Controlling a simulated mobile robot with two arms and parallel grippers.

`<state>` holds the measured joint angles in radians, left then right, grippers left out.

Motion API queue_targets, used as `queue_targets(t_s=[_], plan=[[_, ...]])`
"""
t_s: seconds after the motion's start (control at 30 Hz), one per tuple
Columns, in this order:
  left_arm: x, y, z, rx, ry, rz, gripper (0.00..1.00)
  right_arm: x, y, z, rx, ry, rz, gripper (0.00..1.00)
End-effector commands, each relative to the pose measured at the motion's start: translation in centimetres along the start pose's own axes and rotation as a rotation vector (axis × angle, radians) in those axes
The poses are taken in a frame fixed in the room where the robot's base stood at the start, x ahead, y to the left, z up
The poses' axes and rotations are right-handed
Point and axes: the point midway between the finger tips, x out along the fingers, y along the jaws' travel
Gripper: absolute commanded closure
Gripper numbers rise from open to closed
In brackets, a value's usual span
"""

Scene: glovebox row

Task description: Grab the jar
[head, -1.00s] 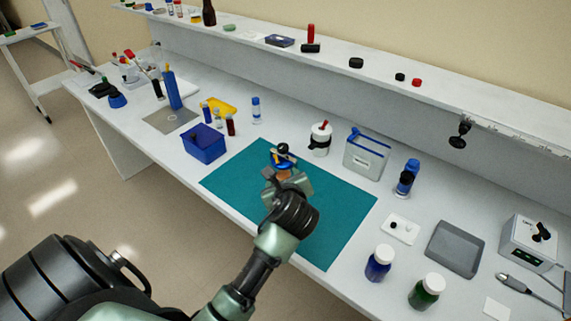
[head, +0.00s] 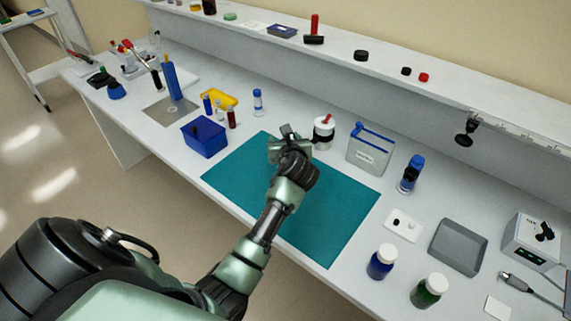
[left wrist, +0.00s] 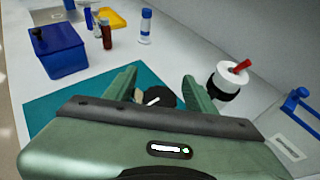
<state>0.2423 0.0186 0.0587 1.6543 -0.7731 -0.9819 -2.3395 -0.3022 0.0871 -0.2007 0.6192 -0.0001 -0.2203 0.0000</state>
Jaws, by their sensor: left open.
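My left gripper (head: 287,142) is over the far part of the teal mat (head: 335,205), its two fingers apart in the left wrist view (left wrist: 160,80). Between and below the fingers there is a dark round top (left wrist: 161,97) with a pale bar across it, likely the jar on the mat. Its body is hidden by the gripper, and I cannot tell whether the fingers touch it. In the head view the gripper covers it almost fully. My right gripper is not in view.
A white pot (head: 323,132) with a black band and red knob stands just right of the gripper. A blue box (head: 205,140) is left, a grey bin (head: 370,150) right. Blue (head: 381,262) and green (head: 429,291) white-capped bottles stand front right. The near mat is clear.

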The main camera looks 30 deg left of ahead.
Motion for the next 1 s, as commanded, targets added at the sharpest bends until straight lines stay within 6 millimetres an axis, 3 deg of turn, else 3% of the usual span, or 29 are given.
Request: queue_targets(t_s=[0.17,0.4,1.0], plan=[[0.04,0.0,-0.02,0.0,0.0,0.0,0.45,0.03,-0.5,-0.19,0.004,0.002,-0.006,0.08],[0.02,0.0,-0.02,0.0,0.0,0.0,1.0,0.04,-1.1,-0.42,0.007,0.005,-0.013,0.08],[0.01,0.0,-0.07,0.0,0.001,0.0,1.0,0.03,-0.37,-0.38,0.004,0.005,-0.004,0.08]])
